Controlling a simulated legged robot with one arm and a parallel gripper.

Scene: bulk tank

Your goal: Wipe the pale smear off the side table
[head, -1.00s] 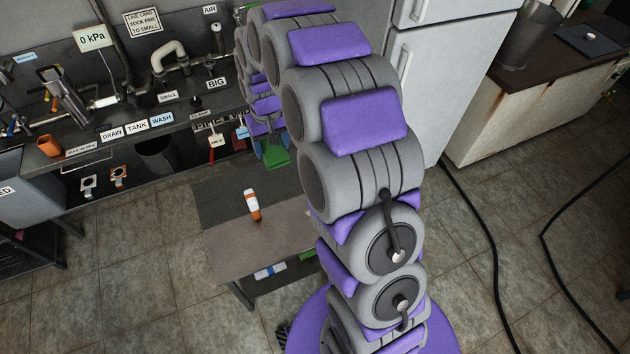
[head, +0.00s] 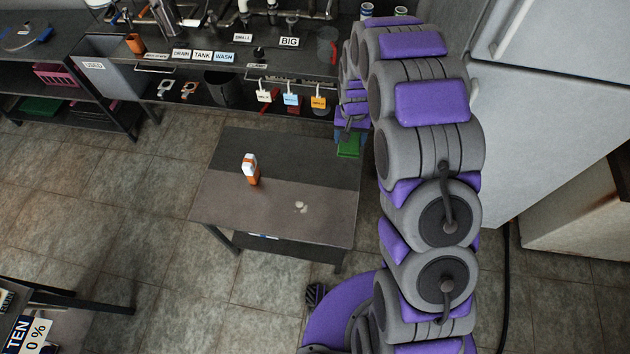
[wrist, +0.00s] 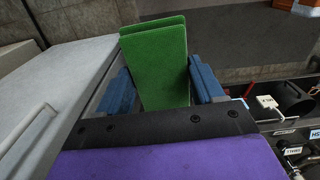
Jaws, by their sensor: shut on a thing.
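The side table (head: 215,210) stands in the middle of the head view, with a darker far half and a lighter brownish near half. The pale smear (head: 300,207) is a small whitish patch on the near half, right of centre. My gripper (head: 349,132) is beyond the table's far right corner in the head view, partly behind my arm. It is shut on a green pad (head: 348,147). In the wrist view the folded green pad (wrist: 155,70) sits between my gripper's blue fingers (wrist: 163,85). The head view does not clearly show the pad's height above the table.
An orange and white bottle (head: 251,170) stands on the table, left of the smear. A dark workbench (head: 185,70) with hanging tags runs behind. A white fridge (head: 550,110) stands at right. Tiled floor (head: 150,220) is open left of the table. Another table (head: 60,305) is at lower left.

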